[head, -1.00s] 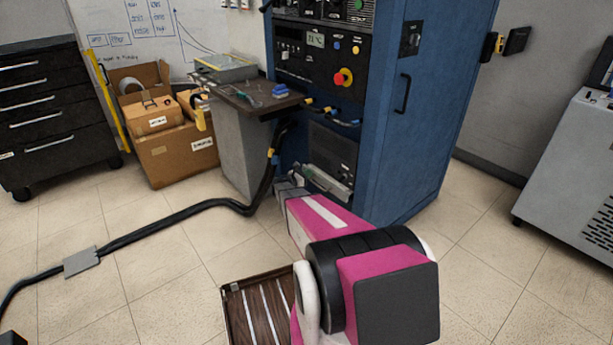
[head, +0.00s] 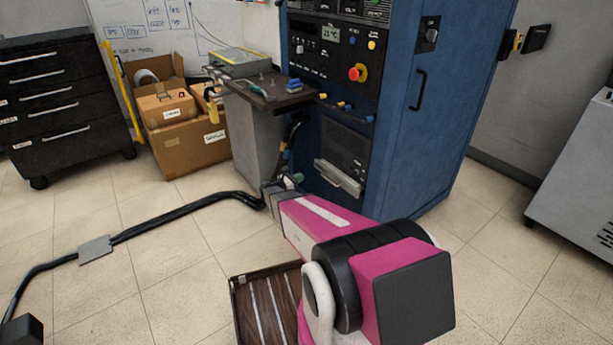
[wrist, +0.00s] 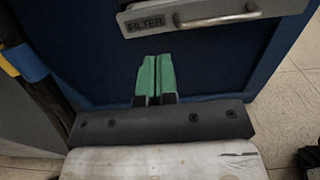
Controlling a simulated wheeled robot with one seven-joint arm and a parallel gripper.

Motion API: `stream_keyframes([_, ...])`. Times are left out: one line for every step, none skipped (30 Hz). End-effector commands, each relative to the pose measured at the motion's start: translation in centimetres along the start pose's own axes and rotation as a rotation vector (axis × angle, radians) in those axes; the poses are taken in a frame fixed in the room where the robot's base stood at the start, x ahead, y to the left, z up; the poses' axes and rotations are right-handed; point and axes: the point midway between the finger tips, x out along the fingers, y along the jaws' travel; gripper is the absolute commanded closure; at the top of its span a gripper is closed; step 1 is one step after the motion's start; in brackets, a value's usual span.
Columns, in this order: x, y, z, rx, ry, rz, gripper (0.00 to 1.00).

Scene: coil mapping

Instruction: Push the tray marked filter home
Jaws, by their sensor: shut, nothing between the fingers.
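The filter tray (head: 338,178) is a grey metal front with a bar handle, low on the blue cabinet's front. It stands out a little from the dark panel around it.
A side table (head: 262,98) with tools stands left of the tray. A thick black cable (head: 180,212) runs over the floor to the cabinet (head: 425,150). Cardboard boxes (head: 185,130) stand behind it. The floor to the right is clear up to a grey machine (head: 580,165).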

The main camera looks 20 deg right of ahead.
Motion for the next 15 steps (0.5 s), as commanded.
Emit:
stream_keyframes([-0.5, 0.0, 0.0, 0.000, 0.001, 0.001, 1.00])
stream_keyframes([-0.7, 0.0, 0.0, 0.000, 0.001, 0.001, 1.00])
stream_keyframes([-1.0, 0.0, 0.0, 0.001, 0.001, 0.001, 0.87])
stream_keyframes([-1.1, 0.0, 0.0, 0.004, 0.002, 0.001, 0.77])
stream_keyframes([-1.2, -0.1, 0.0, 0.011, 0.003, 0.001, 0.67])
stream_keyframes([-1.2, -0.2, 0.0, 0.026, 0.005, 0.000, 0.63])
stream_keyframes([-1.2, -0.3, 0.1, 0.046, 0.007, 0.000, 0.63])
stream_keyframes([-1.1, -0.5, 0.1, 0.071, 0.011, -0.001, 0.63])
stream_keyframes([-1.1, -0.8, 0.1, 0.115, 0.016, -0.002, 0.63])
stream_keyframes([-1.0, -1.1, 0.2, 0.155, 0.021, -0.003, 0.63])
stream_keyframes([-0.9, -1.4, 0.2, 0.200, 0.027, -0.005, 0.63])
stream_keyframes([-0.7, -1.8, 0.3, 0.270, 0.037, -0.007, 0.63])
stream_keyframes([-0.6, -2.1, 0.3, 0.328, 0.045, -0.010, 0.63])
stream_keyframes([-0.5, -2.5, 0.4, 0.387, 0.053, -0.013, 0.63])
stream_keyframes([-0.4, -2.9, 0.4, 0.468, 0.063, -0.018, 0.63])
